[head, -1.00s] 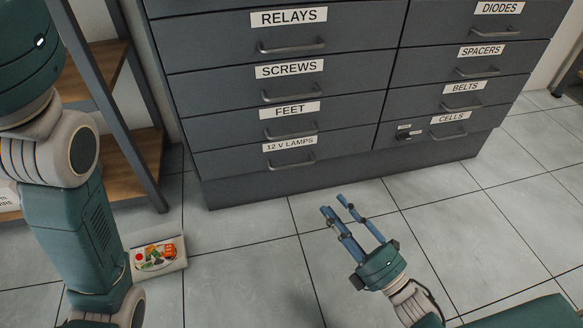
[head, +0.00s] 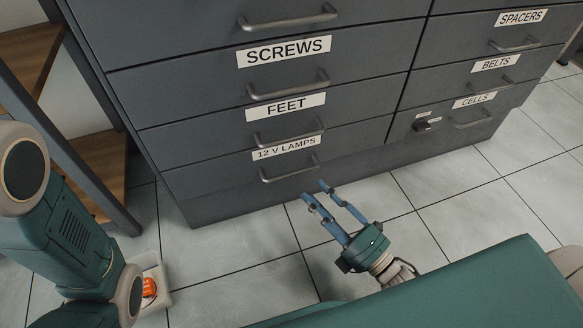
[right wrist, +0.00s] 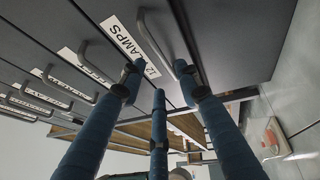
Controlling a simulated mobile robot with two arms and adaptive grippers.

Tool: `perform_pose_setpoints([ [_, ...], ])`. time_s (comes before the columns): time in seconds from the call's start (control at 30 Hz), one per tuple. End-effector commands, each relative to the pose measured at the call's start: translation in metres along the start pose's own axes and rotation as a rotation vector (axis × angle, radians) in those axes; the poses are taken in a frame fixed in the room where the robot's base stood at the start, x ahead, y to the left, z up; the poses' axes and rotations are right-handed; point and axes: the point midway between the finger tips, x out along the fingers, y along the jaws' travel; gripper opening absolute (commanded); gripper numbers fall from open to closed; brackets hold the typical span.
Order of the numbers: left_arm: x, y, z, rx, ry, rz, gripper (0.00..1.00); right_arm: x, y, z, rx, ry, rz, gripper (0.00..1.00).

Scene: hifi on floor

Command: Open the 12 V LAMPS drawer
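The 12 V LAMPS drawer (head: 230,172) is the bottom drawer of the left column in the dark grey cabinet, and it is closed. Its grey bar handle (head: 290,172) sits just below the white label (head: 287,147). My right gripper (head: 320,190) is open and empty, just below and in front of the right end of that handle. In the right wrist view, the fingers (right wrist: 155,75) are spread, with the handle (right wrist: 155,38) beyond the fingertips and apart from them. My left arm shows at the left edge of the head view, but its gripper is not in view.
The FEET drawer (head: 230,130) is directly above, and the CELLS drawer (head: 440,125), with a small black knob, is to the right. A shelf unit (head: 100,175) stands left of the cabinet. A white tray (head: 155,270) lies on the tiled floor. Floor before the cabinet is clear.

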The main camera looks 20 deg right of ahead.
Motion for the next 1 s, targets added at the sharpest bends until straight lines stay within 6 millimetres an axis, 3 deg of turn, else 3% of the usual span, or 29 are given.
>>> perform_pose_setpoints([
  [0.2, -0.006, 0.001, -0.002, 0.000, -0.001, 0.000, 0.40, 0.045, 0.000, 0.000, -0.002, 0.001, 0.005, 0.33],
  [0.4, -0.009, 0.002, -0.003, 0.000, -0.001, 0.000, 0.40, 0.075, 0.000, 0.000, -0.002, 0.001, 0.003, 0.33],
  [0.6, -0.010, 0.002, -0.003, 0.000, 0.000, 0.001, 0.40, 0.087, 0.000, 0.000, -0.001, 0.001, 0.001, 0.33],
  [0.87, -0.010, 0.002, -0.003, 0.000, 0.000, 0.001, 0.40, 0.087, 0.000, 0.000, -0.001, 0.000, 0.001, 0.33],
  [1.0, -0.010, 0.002, -0.003, 0.000, 0.000, 0.001, 0.40, 0.087, 0.000, 0.000, -0.001, 0.000, 0.000, 0.05],
])
